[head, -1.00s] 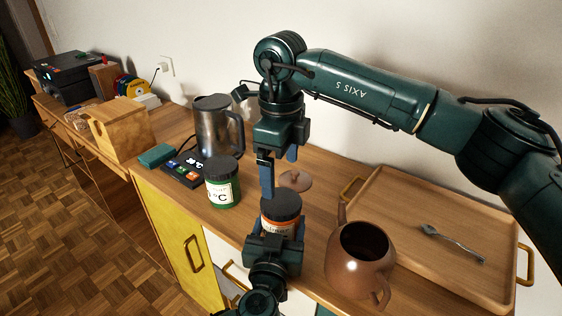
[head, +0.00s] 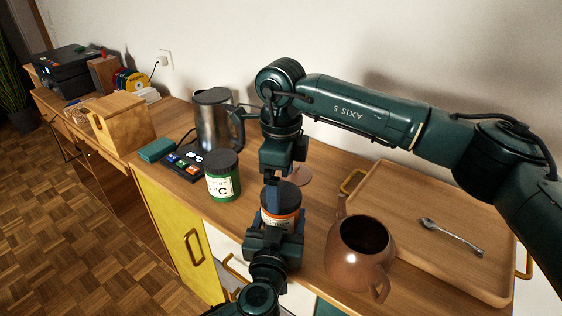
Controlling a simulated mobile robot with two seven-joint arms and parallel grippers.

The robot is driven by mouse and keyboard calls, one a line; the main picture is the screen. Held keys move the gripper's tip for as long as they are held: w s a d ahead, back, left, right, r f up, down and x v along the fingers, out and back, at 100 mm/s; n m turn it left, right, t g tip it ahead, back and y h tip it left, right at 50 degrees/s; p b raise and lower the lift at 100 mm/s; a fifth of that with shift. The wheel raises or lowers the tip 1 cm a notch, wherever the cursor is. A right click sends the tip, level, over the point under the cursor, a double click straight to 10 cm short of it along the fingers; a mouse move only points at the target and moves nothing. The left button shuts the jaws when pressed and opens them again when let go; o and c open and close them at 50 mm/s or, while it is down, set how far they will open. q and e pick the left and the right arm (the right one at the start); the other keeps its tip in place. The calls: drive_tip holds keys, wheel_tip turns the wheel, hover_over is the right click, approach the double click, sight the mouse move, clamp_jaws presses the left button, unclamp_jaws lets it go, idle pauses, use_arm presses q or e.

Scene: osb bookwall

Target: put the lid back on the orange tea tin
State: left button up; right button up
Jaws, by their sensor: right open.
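The orange tea tin (head: 281,222) stands on the sideboard in the middle of the head view, with a dark lid (head: 285,194) on its top. Whether the lid sits fully down I cannot tell. My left gripper (head: 275,226) comes from below, its blue fingers on both sides of the tin, seemingly shut on it. My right gripper (head: 286,190) points down from above, open, with one blue finger in front of the lid's left part. The other finger is mostly hidden.
A green tin (head: 222,183) with a dark lid stands left of the orange tin. A brown teapot (head: 352,265) stands close on the right, its round lid (head: 301,176) behind. A wooden tray (head: 400,205) with a spoon (head: 450,237) is further right. A metal kettle (head: 213,122) stands behind.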

drive_tip(key=shift+f, duration=1.15)
drive_tip(key=shift+c, duration=0.3)
drive_tip(key=c, duration=0.9)
drive_tip(key=o, duration=1.1)
drive_tip(key=shift+o, duration=0.2)
wheel_tip(320, 180, up, 12)
use_arm(q)
drive_tip(key=o, duration=2)
drive_tip(key=shift+c, duration=0.2)
